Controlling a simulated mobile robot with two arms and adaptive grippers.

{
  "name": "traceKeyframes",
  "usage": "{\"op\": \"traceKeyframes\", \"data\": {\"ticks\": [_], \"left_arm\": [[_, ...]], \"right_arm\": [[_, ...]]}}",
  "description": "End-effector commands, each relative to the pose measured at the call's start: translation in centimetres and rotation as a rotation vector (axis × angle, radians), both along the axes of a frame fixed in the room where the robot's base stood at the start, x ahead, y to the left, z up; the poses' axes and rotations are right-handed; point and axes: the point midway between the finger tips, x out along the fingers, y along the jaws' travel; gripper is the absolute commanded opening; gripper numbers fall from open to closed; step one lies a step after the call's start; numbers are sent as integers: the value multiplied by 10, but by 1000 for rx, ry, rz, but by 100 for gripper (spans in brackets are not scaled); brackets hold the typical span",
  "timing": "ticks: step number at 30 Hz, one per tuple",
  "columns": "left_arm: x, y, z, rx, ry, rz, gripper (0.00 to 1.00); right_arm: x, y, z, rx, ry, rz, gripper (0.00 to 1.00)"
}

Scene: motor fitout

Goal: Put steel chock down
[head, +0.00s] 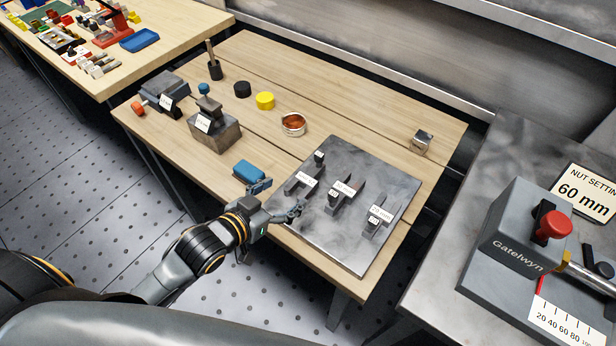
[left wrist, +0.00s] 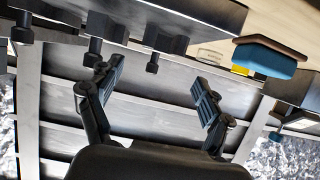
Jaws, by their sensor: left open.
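A small bright steel block (head: 422,143), which may be the steel chock, sits alone near the far right corner of the wooden table. My left gripper (head: 280,201) is by the left edge of the grey plate (head: 345,248), close to a blue block (head: 249,171). Its fingers are wide apart. In the left wrist view the gap between the fingers (left wrist: 156,96) is empty, and the blue block (left wrist: 266,58) shows beyond the right finger. My right gripper is not in view.
The plate carries labelled dark fixtures (head: 341,193). A copper-coloured ring (head: 293,124), a yellow cylinder (head: 265,101) and dark labelled blocks (head: 216,130) stand further left. The table's back right is mostly clear.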

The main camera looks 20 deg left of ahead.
Motion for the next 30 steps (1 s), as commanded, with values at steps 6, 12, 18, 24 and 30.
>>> {"op": "traceKeyframes", "data": {"ticks": [6,12,18,24,30], "left_arm": [[28,-10,-11,0,0,0,79],[39,-15,-17,1,1,1,79],[64,-25,-30,2,0,1,79],[75,-29,-36,1,1,0,79],[75,-29,-37,1,1,0,75]], "right_arm": [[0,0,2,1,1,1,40],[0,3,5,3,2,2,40],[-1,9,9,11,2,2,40],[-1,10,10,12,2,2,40],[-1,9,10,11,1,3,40]]}}
